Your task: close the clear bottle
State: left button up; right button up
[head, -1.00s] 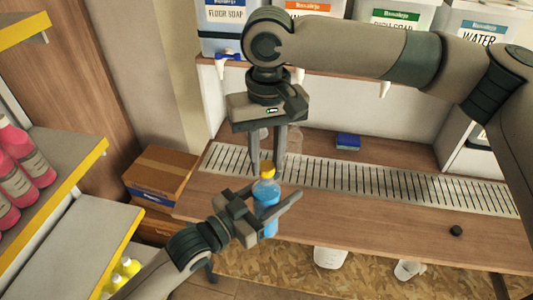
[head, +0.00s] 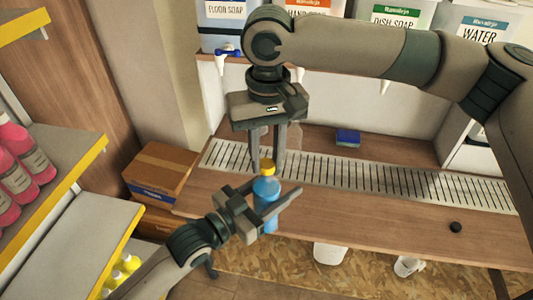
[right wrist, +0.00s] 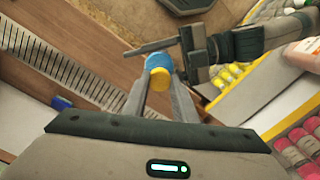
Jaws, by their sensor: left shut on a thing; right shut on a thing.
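The bottle (head: 266,187) is upright in the head view, blue up to its shoulder. A yellow cap (head: 267,168) sits at its top; whether it is fully seated I cannot tell. My left gripper (head: 267,207) is shut around the bottle's body, below the cap. My right gripper (head: 267,173) points down from above and is shut on the cap, one finger on each side. The right wrist view also shows the yellow cap (right wrist: 160,79) between its fingers, with the blue bottle (right wrist: 158,62) behind it.
A slotted metal drain strip (head: 370,186) runs along the wooden counter. A blue sponge (head: 348,137) and a small black cap (head: 455,227) lie on it. Labelled drums stand behind. Shelves (head: 75,240) and a cardboard box (head: 158,170) are at left.

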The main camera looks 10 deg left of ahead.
jog(key=shift+f, duration=0.3)
jog(key=m, duration=0.9)
jog(key=shift+m, duration=0.3)
jog(key=m, duration=0.9)
jog(key=shift+a+m, duration=0.1)
jog(key=shift+m, duration=0.3)
jog(key=o, duration=1)
